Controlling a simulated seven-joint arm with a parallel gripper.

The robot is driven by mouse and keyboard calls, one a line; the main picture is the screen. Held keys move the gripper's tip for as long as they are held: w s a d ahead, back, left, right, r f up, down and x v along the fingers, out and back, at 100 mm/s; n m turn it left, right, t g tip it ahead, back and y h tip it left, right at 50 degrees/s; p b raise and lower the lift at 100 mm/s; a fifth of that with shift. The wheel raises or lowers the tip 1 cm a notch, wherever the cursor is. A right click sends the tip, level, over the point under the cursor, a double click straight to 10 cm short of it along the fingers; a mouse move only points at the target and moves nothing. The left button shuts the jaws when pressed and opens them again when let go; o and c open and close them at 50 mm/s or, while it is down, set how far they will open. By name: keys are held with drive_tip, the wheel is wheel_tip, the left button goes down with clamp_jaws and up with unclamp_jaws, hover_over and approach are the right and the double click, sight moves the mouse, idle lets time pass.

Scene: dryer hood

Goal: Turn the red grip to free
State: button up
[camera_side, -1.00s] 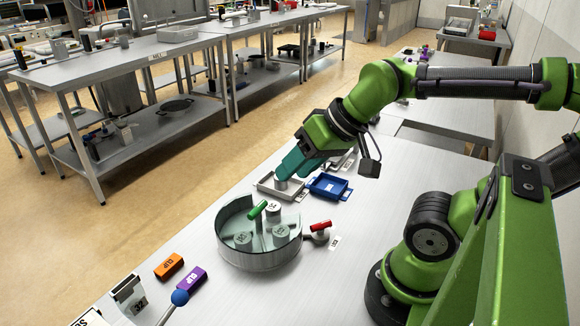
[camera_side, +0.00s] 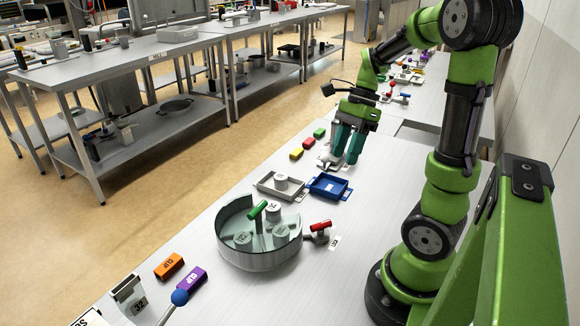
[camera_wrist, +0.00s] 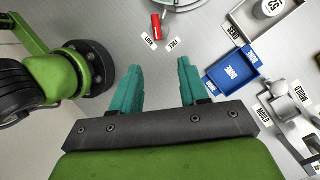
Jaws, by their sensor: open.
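The red grip (camera_side: 321,225) is on a short metal fitting at the right side of a round clear-walled vessel (camera_side: 259,262). In the wrist view the red grip (camera_wrist: 156,26) is near the top, with a LOCK label (camera_wrist: 149,41) at its lower left and a FREE label (camera_wrist: 173,44) at its lower right. Its near end lies closer to LOCK. My gripper (camera_side: 346,150) has teal fingers, open and empty, above the bench beyond the blue tray. In the wrist view my gripper (camera_wrist: 158,68) shows both fingers apart, well clear of the red grip.
The vessel holds several grey weights and a green handle (camera_side: 257,209). A blue tray (camera_side: 329,187) and a grey tray (camera_side: 262,185) lie behind it. Orange (camera_side: 169,266) and purple (camera_side: 191,279) blocks and a blue-ball lever (camera_side: 180,297) are at the front left.

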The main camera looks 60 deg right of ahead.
approach(321, 223)
drive_tip(key=shift+m, duration=0.3)
drive_tip(key=x, duration=0.8)
drive_tip(key=shift+f, duration=0.15)
clamp_jaws()
